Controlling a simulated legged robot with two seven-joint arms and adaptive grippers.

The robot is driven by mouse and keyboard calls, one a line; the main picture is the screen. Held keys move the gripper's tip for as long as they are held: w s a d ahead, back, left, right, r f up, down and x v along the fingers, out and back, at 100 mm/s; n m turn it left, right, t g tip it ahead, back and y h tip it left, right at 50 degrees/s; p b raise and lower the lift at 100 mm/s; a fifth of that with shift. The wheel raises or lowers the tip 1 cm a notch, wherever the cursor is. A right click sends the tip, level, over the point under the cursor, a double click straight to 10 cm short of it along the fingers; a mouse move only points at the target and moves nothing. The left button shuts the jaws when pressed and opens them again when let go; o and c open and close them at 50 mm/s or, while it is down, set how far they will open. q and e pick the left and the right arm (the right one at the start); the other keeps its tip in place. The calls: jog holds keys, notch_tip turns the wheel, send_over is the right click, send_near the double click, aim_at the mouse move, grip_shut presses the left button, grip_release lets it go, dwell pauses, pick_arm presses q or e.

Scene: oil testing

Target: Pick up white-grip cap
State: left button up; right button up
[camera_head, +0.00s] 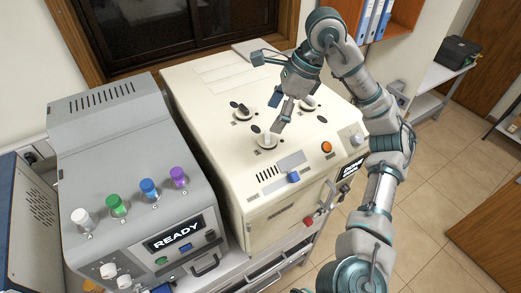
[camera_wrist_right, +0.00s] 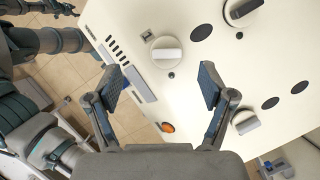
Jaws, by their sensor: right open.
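The white-grip cap (camera_head: 266,142) is a round light disc with a pale raised bar, lying on the cream machine's top near its front panel. My right gripper (camera_head: 278,112) hangs over the machine top, close behind this cap. In the wrist view its two dark-padded fingers (camera_wrist_right: 161,84) are spread wide with nothing between them, and the cap is beyond their tips.
Two other caps with darker grips, one at the left (camera_head: 242,113) and one at the right (camera_head: 308,104), are on the cream machine (camera_head: 210,110), among dark oval spots. An orange button (camera_head: 326,147) is near its front. A grey machine (camera_head: 130,200) with coloured knobs stands left.

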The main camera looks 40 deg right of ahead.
aim_at(268, 134)
jog(key=d+f, duration=0.1)
jog(key=f, duration=0.1)
jog(key=w+d+f, duration=0.1)
jog(key=shift+d+f, duration=0.15)
jog(key=shift+f, duration=0.45)
jog(key=shift+w+a+f, duration=0.2)
jog(key=shift+a+f, duration=0.75)
jog(key=shift+f, duration=0.15)
jog(key=a, duration=0.1)
jog(key=a+f, duration=0.1)
jog(key=a, duration=0.1)
jog(key=shift+w+f, duration=0.25)
jog(key=shift+w, duration=0.1)
jog(key=shift+a, duration=0.1)
jog(key=shift+d, duration=0.35)
jog(key=shift+s+d+f, duration=0.1)
jog(key=shift+d+f, duration=0.1)
jog(key=shift+d, duration=0.85)
jog(key=c, duration=0.8)
jog(key=shift+s+d, duration=0.15)
jog(key=shift+c, duration=0.5)
jog(key=shift+a, duration=0.4)
jog(key=shift+w+a, duration=0.2)
pick_arm(q)
jog(key=shift+w+d+f, duration=0.15)
jog(key=shift+w+d, duration=0.65)
jog(key=shift+d, duration=0.15)
pick_arm(e)
jog(key=shift+d, duration=0.1)
jog(key=shift+c, duration=0.5)
